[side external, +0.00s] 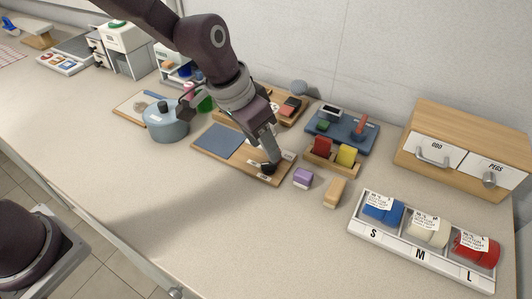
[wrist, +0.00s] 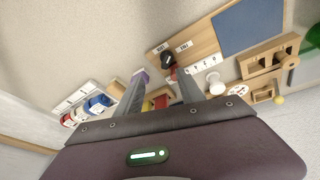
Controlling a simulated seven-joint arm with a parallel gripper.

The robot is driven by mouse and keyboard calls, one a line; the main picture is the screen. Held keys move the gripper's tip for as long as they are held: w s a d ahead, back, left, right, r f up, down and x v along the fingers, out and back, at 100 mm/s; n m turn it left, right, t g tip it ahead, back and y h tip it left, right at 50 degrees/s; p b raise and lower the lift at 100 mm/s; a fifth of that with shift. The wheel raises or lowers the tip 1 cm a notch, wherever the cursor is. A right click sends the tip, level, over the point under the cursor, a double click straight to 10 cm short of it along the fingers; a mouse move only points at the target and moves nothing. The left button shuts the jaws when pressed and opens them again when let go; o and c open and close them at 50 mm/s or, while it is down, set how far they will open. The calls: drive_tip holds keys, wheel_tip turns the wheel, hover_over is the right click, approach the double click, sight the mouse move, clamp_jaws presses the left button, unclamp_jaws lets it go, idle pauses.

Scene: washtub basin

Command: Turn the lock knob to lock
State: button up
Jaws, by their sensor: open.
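A wooden board (side external: 243,168) with a blue-grey panel lies flat on the counter. Near its right end is a small black lock knob (side external: 268,168), which also shows in the wrist view (wrist: 168,59) with a reddish mark. Two small white labels (wrist: 183,46) sit beside the knob, too small to read surely. My gripper (side external: 267,155) points down just above the knob. The exact knob angle is unclear.
A purple block (side external: 303,178) and a tan block (side external: 334,192) stand right of the board. A wooden holder (side external: 322,162) with red and yellow pieces stands behind them. A lidded blue pot (side external: 166,124) is left of the board. The counter in front is clear.

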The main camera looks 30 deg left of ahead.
sight(268, 164)
drive_tip(key=shift+m+t, duration=0.5)
drive_tip(key=shift+m, duration=0.4)
drive_tip(key=f, duration=0.2)
drive_tip(key=w+f, duration=0.1)
drive_tip(key=f, duration=0.3)
drive_tip(key=shift+w+a+f, duration=0.1)
drive_tip(key=shift+w+f, duration=0.2)
drive_tip(key=shift+f, duration=0.05)
